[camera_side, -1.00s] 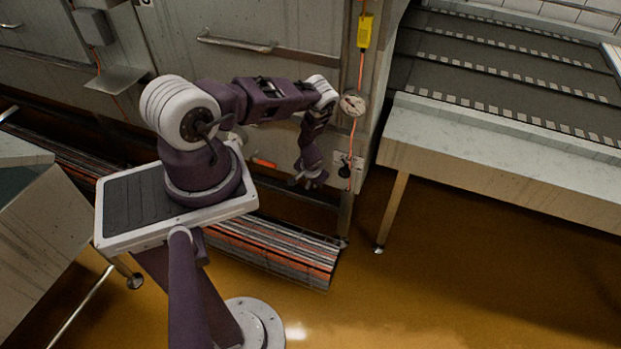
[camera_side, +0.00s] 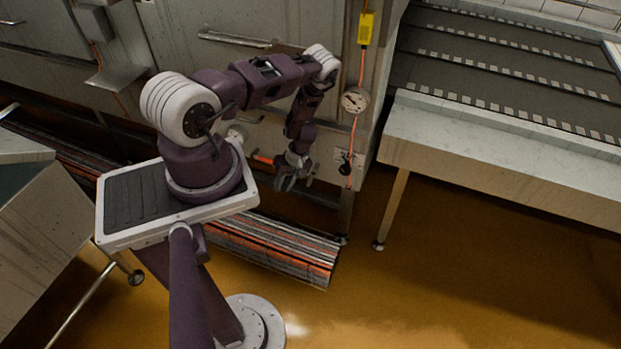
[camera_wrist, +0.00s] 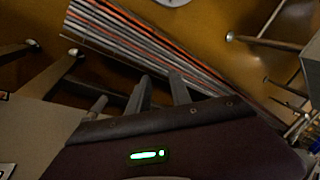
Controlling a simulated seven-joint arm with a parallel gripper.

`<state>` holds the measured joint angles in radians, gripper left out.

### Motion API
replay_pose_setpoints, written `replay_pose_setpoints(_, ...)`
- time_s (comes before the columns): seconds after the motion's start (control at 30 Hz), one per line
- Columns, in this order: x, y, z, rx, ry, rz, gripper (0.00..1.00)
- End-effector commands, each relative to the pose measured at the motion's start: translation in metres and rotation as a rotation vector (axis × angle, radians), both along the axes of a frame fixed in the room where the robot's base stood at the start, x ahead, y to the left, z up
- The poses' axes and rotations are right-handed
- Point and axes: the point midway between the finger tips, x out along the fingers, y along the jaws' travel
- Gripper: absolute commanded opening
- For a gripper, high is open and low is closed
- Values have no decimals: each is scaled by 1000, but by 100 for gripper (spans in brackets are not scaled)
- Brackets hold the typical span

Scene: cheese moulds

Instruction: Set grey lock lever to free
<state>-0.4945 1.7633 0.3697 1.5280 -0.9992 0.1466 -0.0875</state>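My gripper (camera_side: 296,180) hangs fingers-down in front of the grey cabinet front in the side view, just right of a short orange-tipped handle (camera_side: 263,159). In the wrist view its two grey fingers (camera_wrist: 160,92) stand apart with nothing between them. No contact with the cabinet can be made out. I cannot pick out a grey lock lever for sure in either view; my arm and gripper cover part of the cabinet front.
A round gauge (camera_side: 354,100), an orange cable and a black knob or plug (camera_side: 346,168) are on the cabinet's right edge. A striped bundle (camera_side: 270,249) lies low below my gripper; it also shows in the wrist view (camera_wrist: 150,48). A conveyor table (camera_side: 480,150) stands right.

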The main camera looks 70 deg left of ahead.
Motion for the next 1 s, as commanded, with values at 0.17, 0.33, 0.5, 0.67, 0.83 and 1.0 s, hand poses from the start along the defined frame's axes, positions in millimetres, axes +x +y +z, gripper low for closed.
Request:
replay_pose_setpoints(0.17, 29, -14, 13, -129, -249, 620, 25)
replay_pose_setpoints(0.33, 66, 30, 33, -103, -584, 1017, 25)
replay_pose_setpoints(0.5, 82, 31, 5, -116, -722, 1309, 25)
replay_pose_setpoints(0.67, 92, 33, -16, -116, -737, 1337, 25)
replay_pose_setpoints(0.83, 104, 35, -44, -116, -735, 1336, 25)
replay_pose_setpoints(1.0, 110, 35, -58, -116, -732, 1334, 25)
